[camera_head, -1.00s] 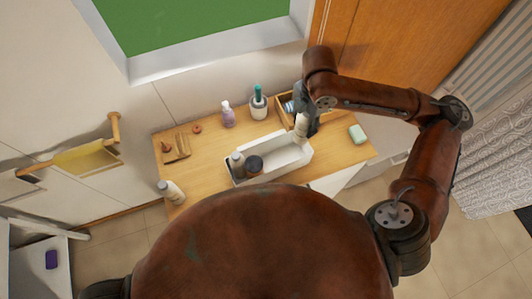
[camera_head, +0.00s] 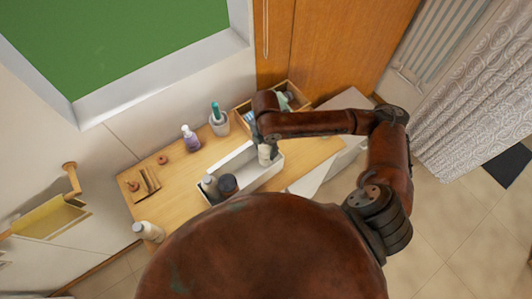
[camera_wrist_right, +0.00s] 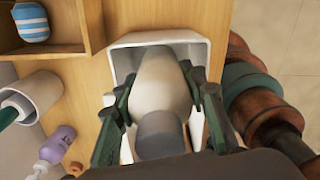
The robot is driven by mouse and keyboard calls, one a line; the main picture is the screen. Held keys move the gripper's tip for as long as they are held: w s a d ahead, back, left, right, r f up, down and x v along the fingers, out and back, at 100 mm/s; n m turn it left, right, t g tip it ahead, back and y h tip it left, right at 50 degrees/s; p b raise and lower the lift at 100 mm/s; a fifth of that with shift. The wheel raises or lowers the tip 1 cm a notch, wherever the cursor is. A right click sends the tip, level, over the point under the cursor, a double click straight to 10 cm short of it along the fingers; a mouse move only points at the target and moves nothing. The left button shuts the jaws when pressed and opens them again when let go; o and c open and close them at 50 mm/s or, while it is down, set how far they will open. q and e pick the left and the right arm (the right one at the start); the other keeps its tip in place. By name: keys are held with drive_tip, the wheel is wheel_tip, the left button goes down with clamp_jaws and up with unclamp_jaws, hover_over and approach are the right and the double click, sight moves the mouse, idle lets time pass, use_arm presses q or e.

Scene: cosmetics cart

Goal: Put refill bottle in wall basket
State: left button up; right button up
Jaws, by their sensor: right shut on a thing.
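My right gripper (camera_wrist_right: 158,105) is shut on a pale refill bottle (camera_wrist_right: 162,80) with a grey cap (camera_wrist_right: 161,134). The bottle (camera_head: 264,155) also shows in the head view, at the far right end of a long white basket (camera_head: 276,170). In the right wrist view the basket's rim (camera_wrist_right: 125,41) surrounds the bottle's far end. I cannot tell whether the bottle touches the basket's floor. A grey-capped bottle (camera_head: 210,186) and a dark round jar (camera_head: 228,184) stand at the basket's other end. My left gripper is not in view.
The basket is on a wooden cart top (camera_head: 180,200). A purple pump bottle (camera_head: 191,140), a white cup (camera_head: 219,125) and a wooden box (camera_head: 294,97) stand behind it. A white bottle (camera_head: 148,231) is at the left corner. Yellow cloth hangs on the wall rail (camera_head: 50,217).

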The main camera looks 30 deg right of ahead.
sight(266, 154)
wheel_tip(266, 154, down, 3)
drive_tip(key=shift+r, duration=0.15)
drive_tip(key=shift+f, duration=0.35)
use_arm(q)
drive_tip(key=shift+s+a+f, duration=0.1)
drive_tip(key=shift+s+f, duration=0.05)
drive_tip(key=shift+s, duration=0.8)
use_arm(e)
drive_tip(key=shift+f, duration=0.1)
drive_tip(key=o, duration=1.2)
drive_tip(key=shift+c, duration=0.2)
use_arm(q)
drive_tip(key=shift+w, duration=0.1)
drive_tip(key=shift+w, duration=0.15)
use_arm(e)
drive_tip(key=shift+r, duration=0.3)
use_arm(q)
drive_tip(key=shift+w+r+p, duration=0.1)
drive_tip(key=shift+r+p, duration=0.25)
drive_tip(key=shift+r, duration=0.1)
use_arm(e)
wheel_tip(266, 154, up, 12)
drive_tip(key=shift+f, duration=0.15)
